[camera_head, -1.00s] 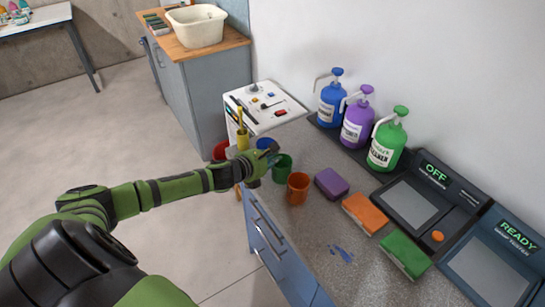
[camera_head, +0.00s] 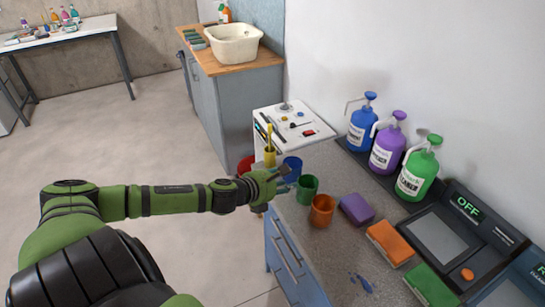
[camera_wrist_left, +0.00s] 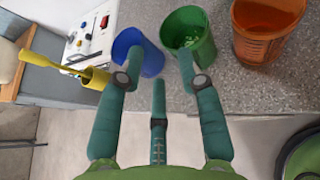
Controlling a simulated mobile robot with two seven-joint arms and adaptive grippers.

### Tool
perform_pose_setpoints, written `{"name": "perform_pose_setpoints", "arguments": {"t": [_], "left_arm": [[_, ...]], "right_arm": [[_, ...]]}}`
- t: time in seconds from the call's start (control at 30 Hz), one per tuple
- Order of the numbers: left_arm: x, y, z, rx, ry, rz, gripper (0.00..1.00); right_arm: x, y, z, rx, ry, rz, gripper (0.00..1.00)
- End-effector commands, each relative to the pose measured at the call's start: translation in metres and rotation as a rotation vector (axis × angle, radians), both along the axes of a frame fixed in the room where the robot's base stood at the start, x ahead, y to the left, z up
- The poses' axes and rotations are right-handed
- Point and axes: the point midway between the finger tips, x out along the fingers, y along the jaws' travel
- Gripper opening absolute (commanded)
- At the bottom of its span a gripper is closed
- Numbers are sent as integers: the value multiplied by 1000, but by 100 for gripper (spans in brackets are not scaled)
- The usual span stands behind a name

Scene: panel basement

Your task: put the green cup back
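The green cup (camera_head: 306,188) stands upright on the grey speckled counter (camera_head: 325,258), between a blue cup (camera_head: 293,168) and an orange cup (camera_head: 322,211). My left gripper (camera_head: 287,179) is at the counter's edge, just left of the green cup. In the left wrist view my left gripper (camera_wrist_left: 157,58) has its fingers spread with nothing between them. One fingertip overlaps the near side of the green cup (camera_wrist_left: 188,32); another overlaps the blue cup (camera_wrist_left: 142,60). I cannot tell whether they touch. My right gripper is not in view.
A yellow holder with a yellow tool (camera_head: 269,157) stands beside the blue cup. Purple (camera_head: 357,208), orange (camera_head: 391,243) and green (camera_head: 432,286) sponges lie along the counter. Blue, purple and green pump bottles stand by the wall. A blue splash (camera_head: 362,283) marks the counter.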

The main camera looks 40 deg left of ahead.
Motion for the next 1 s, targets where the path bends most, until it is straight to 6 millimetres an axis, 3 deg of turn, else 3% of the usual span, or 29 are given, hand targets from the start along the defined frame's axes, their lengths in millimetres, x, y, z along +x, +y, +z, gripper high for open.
{"name": "perform_pose_setpoints", "arguments": {"t": [0.4, 0.9, 1.0], "left_arm": [[-38, 3, 17, 1, 4, 1, 37], [-47, 4, 22, -1, 0, 0, 37], [-48, 14, 13, -39, 12, 47, 37]], "right_arm": [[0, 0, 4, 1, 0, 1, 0], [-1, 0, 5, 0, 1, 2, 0], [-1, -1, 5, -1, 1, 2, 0]]}}
